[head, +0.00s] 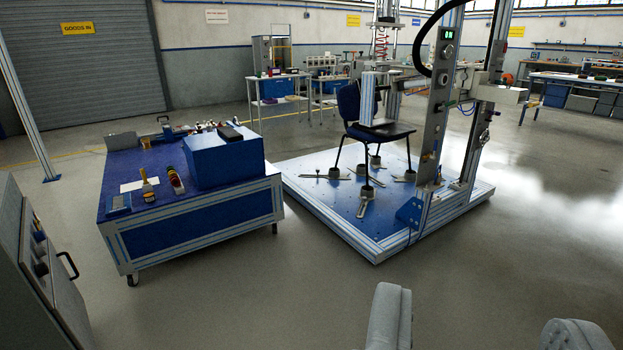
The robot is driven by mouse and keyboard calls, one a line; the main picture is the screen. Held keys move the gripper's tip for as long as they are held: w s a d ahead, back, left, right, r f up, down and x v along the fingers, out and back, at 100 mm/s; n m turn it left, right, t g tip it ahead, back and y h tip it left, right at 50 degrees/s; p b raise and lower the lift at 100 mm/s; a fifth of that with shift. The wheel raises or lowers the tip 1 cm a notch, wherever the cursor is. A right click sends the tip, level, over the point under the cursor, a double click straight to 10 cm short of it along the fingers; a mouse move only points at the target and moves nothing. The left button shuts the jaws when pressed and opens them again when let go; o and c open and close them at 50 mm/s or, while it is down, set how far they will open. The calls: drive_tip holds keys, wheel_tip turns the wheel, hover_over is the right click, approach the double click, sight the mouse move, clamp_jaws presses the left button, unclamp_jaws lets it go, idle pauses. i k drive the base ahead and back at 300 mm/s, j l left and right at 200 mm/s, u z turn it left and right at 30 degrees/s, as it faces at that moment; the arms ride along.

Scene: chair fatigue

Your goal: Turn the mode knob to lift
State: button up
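My gripper (483,326) shows at the bottom right as two grey fingers, wide apart, with only bare floor between them. It touches nothing. No knob can be surely read as the mode knob at this size. A grey control cabinet (62,285) at the left edge carries dark knobs (40,268) and a black handle (68,266), seen at a steep angle. The chair test rig's upright control column (436,120) has a green-lit display (447,34) and small controls (427,157) below it. Labels and knob positions are too small to read.
A blue chair (376,128) stands on the rig's blue platform (335,212). A wheeled blue workbench (195,228) with tools and a blue box (224,158) stands left of it. A metal post (28,110) rises at left. The floor (270,290) in front is clear.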

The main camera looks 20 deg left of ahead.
sight(42, 270)
drive_tip(key=i+u, duration=0.25)
drive_tip(key=u, duration=0.2)
drive_tip(key=i+u, duration=0.25)
drive_tip(key=u, duration=0.2)
drive_tip(key=i+l+u, duration=0.1)
drive_tip(key=i+u, duration=0.15)
drive_tip(key=u, duration=0.2)
drive_tip(key=i+l+u, duration=0.25)
drive_tip(key=u, duration=0.2)
drive_tip(key=i+l+u, duration=0.3)
drive_tip(key=u, duration=0.15)
drive_tip(key=i+l+u, duration=0.35)
drive_tip(key=u, duration=0.15)
drive_tip(key=l, duration=0.05)
